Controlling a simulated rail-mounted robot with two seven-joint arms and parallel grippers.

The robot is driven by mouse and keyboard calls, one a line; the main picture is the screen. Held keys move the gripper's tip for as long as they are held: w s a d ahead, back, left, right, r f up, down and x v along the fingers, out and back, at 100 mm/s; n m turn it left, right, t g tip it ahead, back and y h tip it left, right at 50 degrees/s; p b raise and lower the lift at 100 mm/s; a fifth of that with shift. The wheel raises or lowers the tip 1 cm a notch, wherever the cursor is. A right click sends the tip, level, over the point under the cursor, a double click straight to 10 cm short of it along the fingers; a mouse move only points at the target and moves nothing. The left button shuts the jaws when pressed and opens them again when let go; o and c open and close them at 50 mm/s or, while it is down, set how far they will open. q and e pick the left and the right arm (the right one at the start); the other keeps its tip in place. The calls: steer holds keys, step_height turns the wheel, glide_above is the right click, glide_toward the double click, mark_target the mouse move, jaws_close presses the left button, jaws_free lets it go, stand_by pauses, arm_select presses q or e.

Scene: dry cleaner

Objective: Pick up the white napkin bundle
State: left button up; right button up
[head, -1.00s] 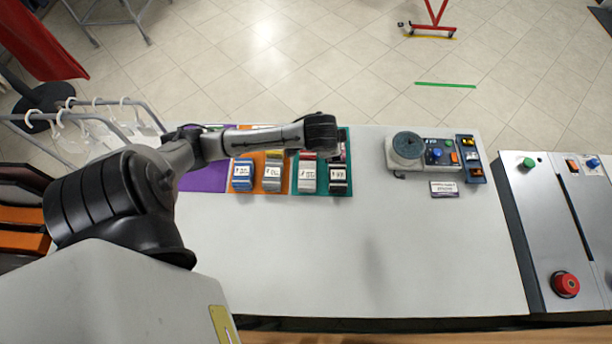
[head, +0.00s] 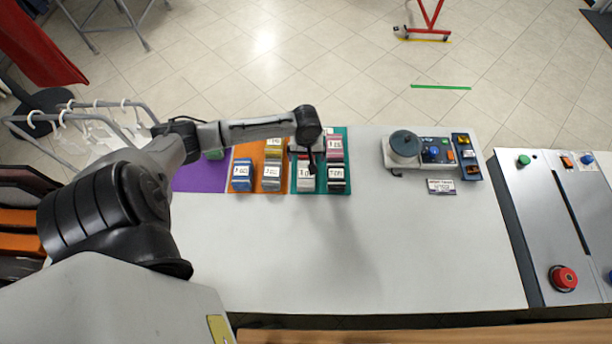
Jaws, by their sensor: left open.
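On the teal mat (head: 346,135), a whitish bundle with a paper label (head: 304,178) lies at the front left; it looks like the white napkin bundle. Its far part is hidden behind my left gripper. A dark bundle with a light band (head: 337,187) lies to its right, and a pinkish-red one (head: 334,154) lies behind that. My left gripper (head: 312,167) is open and points down over the teal mat, close to the white bundle. I cannot tell whether it touches. My right gripper is not in view.
An orange mat (head: 258,187) holds blue and tan-grey labelled bundles. A purple mat (head: 200,180) lies further left with a green item. A round-topped device (head: 405,146) and a small tray stand at the right. The front of the white table (head: 400,250) is clear.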

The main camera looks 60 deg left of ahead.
mark_target(306, 171)
arm_select(q)
step_height(306, 171, down, 7)
steer(key=shift+r+b, duration=0.1)
steer(key=shift+b, duration=0.3)
step_height(306, 171, down, 5)
steer(key=shift+r+b, duration=0.15)
steer(key=shift+b, duration=0.25)
steer(key=shift+f, duration=0.25)
steer(key=c, duration=1)
